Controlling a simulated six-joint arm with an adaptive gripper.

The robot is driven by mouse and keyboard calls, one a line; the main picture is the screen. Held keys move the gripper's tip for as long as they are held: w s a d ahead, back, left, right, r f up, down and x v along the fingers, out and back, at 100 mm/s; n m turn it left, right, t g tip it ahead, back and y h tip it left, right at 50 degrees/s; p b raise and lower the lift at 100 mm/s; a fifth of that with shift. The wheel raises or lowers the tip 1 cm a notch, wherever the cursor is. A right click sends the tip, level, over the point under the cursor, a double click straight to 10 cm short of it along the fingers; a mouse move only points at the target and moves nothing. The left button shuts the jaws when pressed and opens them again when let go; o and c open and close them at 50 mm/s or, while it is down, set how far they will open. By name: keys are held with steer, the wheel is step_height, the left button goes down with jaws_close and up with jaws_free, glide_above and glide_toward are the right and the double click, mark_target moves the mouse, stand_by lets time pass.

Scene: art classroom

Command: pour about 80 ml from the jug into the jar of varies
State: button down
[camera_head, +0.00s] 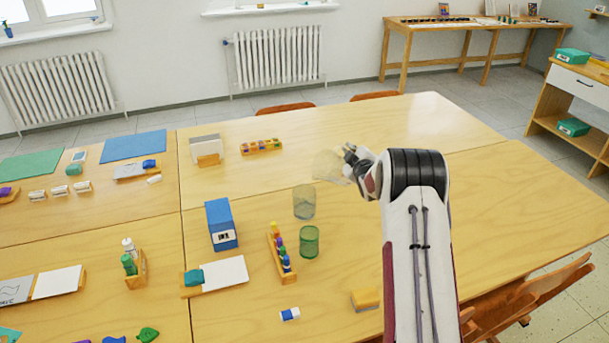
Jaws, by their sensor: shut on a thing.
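A clear, see-through vessel, seemingly the jug (329,165), is at the end of my arm, left of my gripper (349,158). My gripper is shut on it; the fingers are small and partly hidden by the wrist. The jug looks tilted, but its faint outline does not show how far, nor any liquid level. Two jars stand upright on the table below and left of the jug in the picture: a greyish clear jar (304,203) and, nearer, a green jar (309,242). The jug appears apart from both jars. Whether either jar holds liquid cannot be told.
A wooden rack with coloured pegs (280,252) stands left of the green jar, with a blue box (221,224) beyond it. The table's far right (440,120) is clear.

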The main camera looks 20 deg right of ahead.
steer(key=shift+d+f+m, duration=0.3)
steer(key=shift+f, duration=0.1)
steer(key=shift+d+f, duration=0.15)
steer(key=shift+f, duration=0.1)
stand_by(0.5)
steer(key=shift+w+d+f+m+g+y+p, duration=0.1)
steer(key=shift+d+f+m+g+y+p, duration=0.15)
steer(key=shift+d+f+m+p, duration=0.25)
steer(key=shift+w+d+f+m+g+y+p, duration=0.1)
steer(key=shift+d+f+m+g+y+p, duration=0.15)
steer(key=shift+f, duration=0.35)
steer(key=d+f+m+y+p, duration=0.1)
steer(key=d+f+m+p, duration=0.1)
steer(key=f, duration=0.4)
steer(key=shift+w+d+m+y, duration=0.3)
steer(key=shift+d+m+y, duration=0.1)
steer(key=shift+d, duration=0.4)
steer(key=shift+d+f, duration=0.15)
steer(key=shift+f, duration=0.1)
steer(key=shift+d+f+m+p, duration=0.15)
steer(key=shift+f+m+p, duration=0.1)
steer(key=shift+p, duration=0.05)
steer(key=shift+d+f+m+g+y, duration=0.25)
steer(key=shift+f+m+g+y, duration=0.05)
